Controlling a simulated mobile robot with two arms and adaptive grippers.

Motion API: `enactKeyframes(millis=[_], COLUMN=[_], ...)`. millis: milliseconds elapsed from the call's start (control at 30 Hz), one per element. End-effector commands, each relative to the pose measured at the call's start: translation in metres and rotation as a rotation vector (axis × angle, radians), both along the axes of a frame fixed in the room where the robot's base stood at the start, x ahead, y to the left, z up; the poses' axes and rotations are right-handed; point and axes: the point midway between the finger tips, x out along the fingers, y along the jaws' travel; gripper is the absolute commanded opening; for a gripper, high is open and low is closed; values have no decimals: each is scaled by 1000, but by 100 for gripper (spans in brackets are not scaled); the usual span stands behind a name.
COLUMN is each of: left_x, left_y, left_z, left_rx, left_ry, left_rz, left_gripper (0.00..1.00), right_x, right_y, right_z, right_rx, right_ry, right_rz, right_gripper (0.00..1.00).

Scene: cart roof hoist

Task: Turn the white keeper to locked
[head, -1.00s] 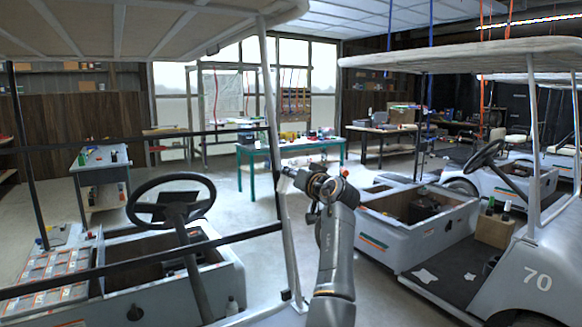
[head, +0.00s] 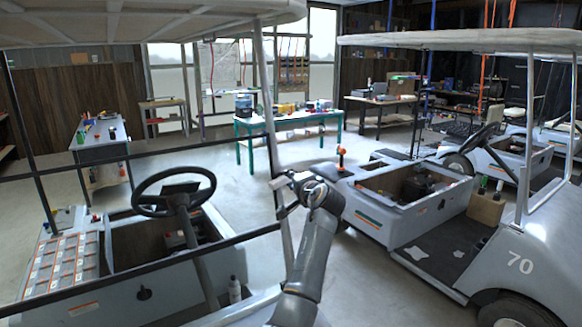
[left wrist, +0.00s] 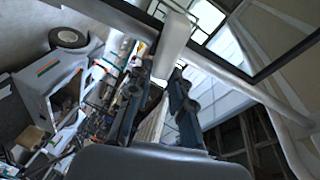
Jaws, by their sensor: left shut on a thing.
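In the head view my left gripper (head: 285,187) is at the grey roof post (head: 265,100), about at the height of the black cross rail. The keeper is small there and partly covered by the gripper, so its turn angle cannot be read. My right gripper is not in view.
The near cart's steering wheel (head: 174,191) stands left of my arm. A black rail (head: 220,243) crosses low on the cart. The second cart (head: 380,215) is at the right. A green-legged table (head: 287,121) stands behind, with open floor before it.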

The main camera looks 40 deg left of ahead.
Motion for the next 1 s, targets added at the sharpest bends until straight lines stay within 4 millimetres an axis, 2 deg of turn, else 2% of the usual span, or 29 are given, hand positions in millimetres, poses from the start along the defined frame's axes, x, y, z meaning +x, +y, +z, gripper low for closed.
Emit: enactKeyframes(millis=[33,300,967,1000], left_x=[0,0,0,0], left_y=[0,0,0,0], left_z=[6,2,-2,-2], left_rx=[11,46,61,61], left_ry=[32,155,205,205], left_rz=[-7,-33,-44,-44], left_gripper=[0,0,0,27], right_x=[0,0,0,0], right_y=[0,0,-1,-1], right_z=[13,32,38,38], right_rx=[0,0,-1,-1], right_ry=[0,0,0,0], right_rz=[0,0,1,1], right_gripper=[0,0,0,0])
